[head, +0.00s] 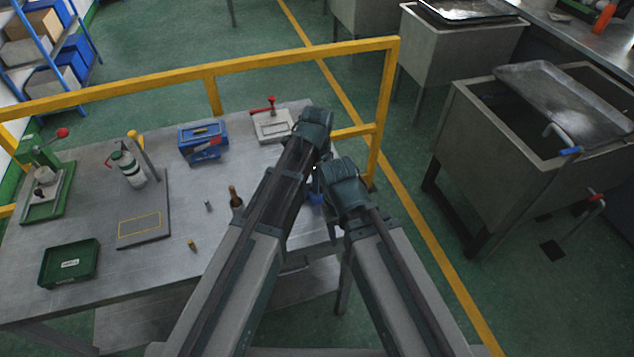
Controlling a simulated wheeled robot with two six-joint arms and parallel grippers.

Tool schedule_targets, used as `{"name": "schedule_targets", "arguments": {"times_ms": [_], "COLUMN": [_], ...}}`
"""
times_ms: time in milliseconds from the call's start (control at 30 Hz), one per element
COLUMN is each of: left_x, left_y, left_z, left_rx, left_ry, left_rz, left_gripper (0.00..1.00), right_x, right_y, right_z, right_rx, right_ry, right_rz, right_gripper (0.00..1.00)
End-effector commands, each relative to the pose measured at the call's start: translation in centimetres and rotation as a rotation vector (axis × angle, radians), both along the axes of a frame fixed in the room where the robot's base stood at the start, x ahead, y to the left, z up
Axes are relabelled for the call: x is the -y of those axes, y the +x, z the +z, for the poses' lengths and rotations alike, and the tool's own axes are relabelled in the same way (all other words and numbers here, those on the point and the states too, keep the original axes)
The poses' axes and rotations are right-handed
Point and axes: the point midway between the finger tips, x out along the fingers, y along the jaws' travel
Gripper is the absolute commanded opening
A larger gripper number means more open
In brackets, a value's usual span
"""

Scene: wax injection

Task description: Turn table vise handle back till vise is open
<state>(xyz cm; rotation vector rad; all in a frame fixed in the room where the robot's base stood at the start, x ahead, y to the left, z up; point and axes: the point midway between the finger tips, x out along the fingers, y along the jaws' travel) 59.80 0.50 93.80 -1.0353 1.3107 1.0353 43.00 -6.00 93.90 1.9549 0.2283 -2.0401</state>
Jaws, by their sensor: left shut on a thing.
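The table vise shows only as a small blue patch (316,198) at the right edge of the workbench, between my two arms. Its jaws and handle are hidden behind my arms, so I cannot see how far it is open. My left gripper (316,168) is mostly hidden below its wrist, just above the blue patch. It is shut on what seems to be the vise handle. My right arm's wrist is close beside it on the right, and it hides the right gripper.
The metal workbench (95,210) holds a green tray (70,263), a blue toolbox (203,138), a red-handled device (272,125), a grey board (142,205) and a green press (47,190). A yellow rail (213,72) runs behind it. Grey tanks (500,150) stand right.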

Motion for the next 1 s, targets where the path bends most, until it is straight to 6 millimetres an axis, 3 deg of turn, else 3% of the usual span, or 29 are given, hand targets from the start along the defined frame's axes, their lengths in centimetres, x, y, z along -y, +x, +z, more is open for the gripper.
{"name": "schedule_targets", "arguments": {"times_ms": [500,1000], "left_x": [0.01,0.00], "left_y": [0.00,0.00], "left_z": [-0.01,-0.01], "left_rx": [0.000,0.000], "left_ry": [0.000,0.000], "left_rz": [0.409,0.560], "left_gripper": [0.00,0.00], "right_x": [0.00,0.00], "right_y": [0.00,0.00], "right_z": [-0.01,-0.01], "right_rx": [0.000,0.000], "right_ry": [0.000,0.000], "right_rz": [0.000,0.000], "right_gripper": [0.50,0.50]}}
